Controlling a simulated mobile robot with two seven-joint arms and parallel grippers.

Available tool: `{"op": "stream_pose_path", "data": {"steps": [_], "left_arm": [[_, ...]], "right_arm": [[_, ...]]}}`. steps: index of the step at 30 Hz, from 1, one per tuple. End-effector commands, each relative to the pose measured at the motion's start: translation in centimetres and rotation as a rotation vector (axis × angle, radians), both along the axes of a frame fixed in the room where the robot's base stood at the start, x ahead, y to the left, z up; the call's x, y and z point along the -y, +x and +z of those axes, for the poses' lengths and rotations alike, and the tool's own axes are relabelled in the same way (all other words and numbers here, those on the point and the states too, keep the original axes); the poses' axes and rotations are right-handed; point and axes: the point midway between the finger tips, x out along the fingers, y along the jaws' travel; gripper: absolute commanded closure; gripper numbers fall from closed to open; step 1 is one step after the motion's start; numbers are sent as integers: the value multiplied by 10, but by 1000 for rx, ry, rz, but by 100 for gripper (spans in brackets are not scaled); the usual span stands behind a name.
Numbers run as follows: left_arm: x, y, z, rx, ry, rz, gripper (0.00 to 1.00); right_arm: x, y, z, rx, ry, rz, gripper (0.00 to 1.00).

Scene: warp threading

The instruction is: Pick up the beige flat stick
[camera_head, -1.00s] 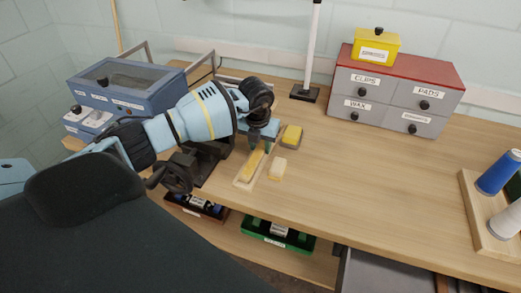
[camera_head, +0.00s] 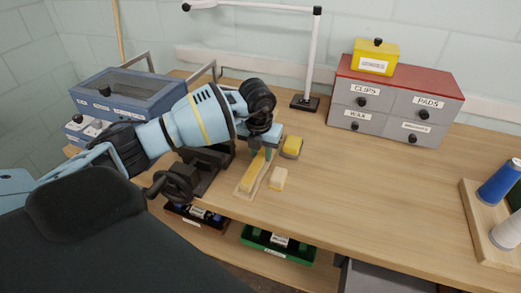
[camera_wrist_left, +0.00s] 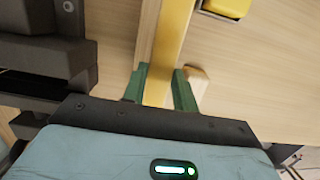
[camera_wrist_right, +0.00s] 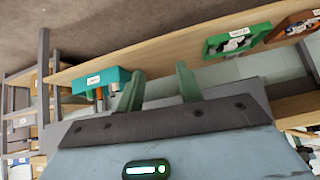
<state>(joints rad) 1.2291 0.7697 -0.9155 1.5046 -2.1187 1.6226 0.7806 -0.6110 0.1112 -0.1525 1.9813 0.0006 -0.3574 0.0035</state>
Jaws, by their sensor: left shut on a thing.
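A flat yellowish-beige stick (camera_head: 252,176) is at a pale wooden strip (camera_head: 240,189) near the table's front edge. In the left wrist view the stick (camera_wrist_left: 170,45) runs between the green fingers of my left gripper (camera_wrist_left: 160,90), which is shut on it. In the head view my left gripper (camera_head: 262,146) reaches down at the stick's far end. I cannot tell whether the stick touches the strip. My right gripper (camera_wrist_right: 161,88) shows only in its own wrist view, open and empty, away from the tabletop.
A pale block (camera_head: 278,179) and a yellow-topped block (camera_head: 292,146) lie close right of the stick. A dark clamp-like device (camera_head: 205,165) stands left. The drawer cabinet (camera_head: 390,105) is at the back. The middle of the table is clear.

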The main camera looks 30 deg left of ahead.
Motion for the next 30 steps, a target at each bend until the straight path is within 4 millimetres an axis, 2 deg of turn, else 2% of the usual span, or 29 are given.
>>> {"op": "stream_pose_path", "data": {"steps": [6, 15, 21, 30], "left_arm": [[29, -38, 7, 5, 0, -4, 95], [63, -82, 12, 4, 0, -3, 95], [77, -100, 13, 4, 1, 0, 95], [82, -107, 14, 4, 0, 2, 95]], "right_arm": [[-1, 5, 6, 14, 3, -3, 64], [0, 6, 8, 17, 0, 0, 64], [2, 5, 7, 15, -5, 6, 64], [3, 4, 7, 15, -8, 9, 64]]}}
